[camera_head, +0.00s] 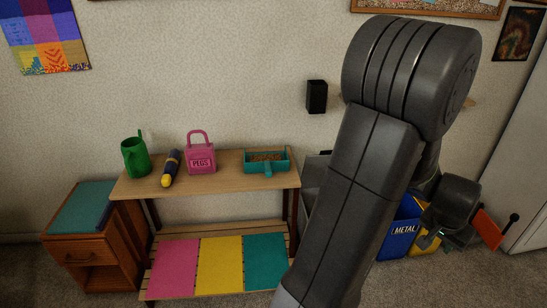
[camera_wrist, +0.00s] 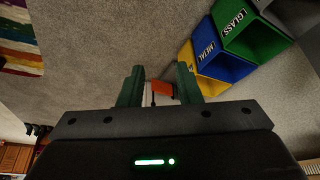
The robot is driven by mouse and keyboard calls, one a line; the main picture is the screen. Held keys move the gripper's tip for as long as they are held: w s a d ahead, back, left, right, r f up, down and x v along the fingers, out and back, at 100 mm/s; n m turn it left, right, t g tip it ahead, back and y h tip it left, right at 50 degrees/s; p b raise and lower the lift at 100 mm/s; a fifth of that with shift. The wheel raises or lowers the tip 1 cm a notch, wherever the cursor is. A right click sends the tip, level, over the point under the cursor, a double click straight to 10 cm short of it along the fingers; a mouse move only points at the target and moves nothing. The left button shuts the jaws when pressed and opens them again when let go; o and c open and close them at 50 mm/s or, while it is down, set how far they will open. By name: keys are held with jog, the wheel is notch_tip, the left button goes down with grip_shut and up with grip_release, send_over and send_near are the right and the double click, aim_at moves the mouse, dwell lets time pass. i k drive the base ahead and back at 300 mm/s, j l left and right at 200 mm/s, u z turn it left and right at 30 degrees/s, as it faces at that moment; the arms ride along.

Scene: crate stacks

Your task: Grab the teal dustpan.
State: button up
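The teal dustpan (camera_head: 267,165) lies on the wooden bench top at its right end, with its short handle towards me and brown material in its pan. My gripper (camera_head: 440,236) is far to the right of it in the head view, low beside the bins and partly hidden by my arm. In the wrist view my gripper (camera_wrist: 159,82) has its two green fingers apart, with nothing held between them. The dustpan is not seen in the wrist view.
A pink PEGS container (camera_head: 201,160), a dark torch-like item with yellow end (camera_head: 170,169) and a green watering can (camera_head: 136,159) share the bench. A blue METAL bin (camera_head: 398,243) and an orange object (camera_head: 487,229) are at right. Bare carpet shows in the wrist view.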

aim_at(268, 162)
jog(key=i+l+u, duration=0.1)
jog(key=i+l, duration=0.2)
jog(key=i, duration=0.2)
jog(key=i+l+u, duration=0.1)
jog(key=i+l, duration=0.25)
jog(key=i, duration=0.15)
jog(key=u, duration=1.85)
